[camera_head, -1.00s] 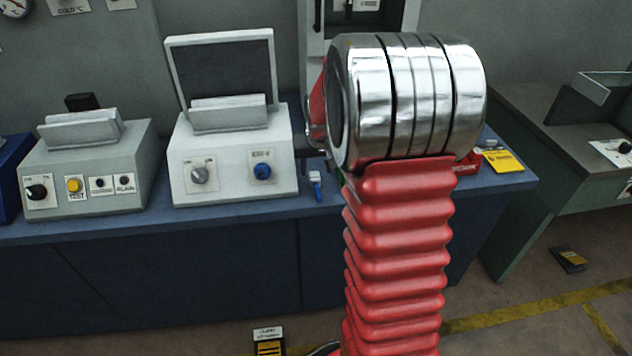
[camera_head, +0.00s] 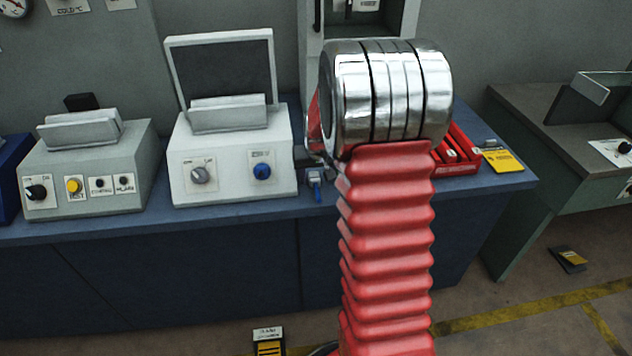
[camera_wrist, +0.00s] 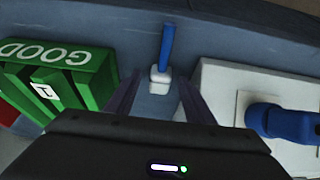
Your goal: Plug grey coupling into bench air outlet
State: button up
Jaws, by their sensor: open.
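A small light-grey block (camera_wrist: 160,80) with a blue strip or hose (camera_wrist: 167,47) lies on the bench in the wrist view; it looks like the grey coupling. It also shows small in the head view (camera_head: 315,175), just right of the white box. My gripper (camera_wrist: 159,98) is open and empty, with its two dark fingers to either side of the block in the wrist view. I cannot tell the gap between fingers and block. I cannot make out the bench air outlet.
The white box (camera_head: 235,160) with a blue knob stands close beside the block. A green bin marked GOOD (camera_wrist: 55,85) is on the block's other side in the wrist view. A red tray (camera_head: 458,155) and yellow card (camera_head: 502,161) lie at the bench's right end.

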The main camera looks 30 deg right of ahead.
aim_at(315, 179)
jog(key=shift+c, duration=0.2)
jog(key=c, duration=1)
jog(key=shift+r, duration=0.1)
notch_tip(315, 179, up, 10)
dwell(0.7)
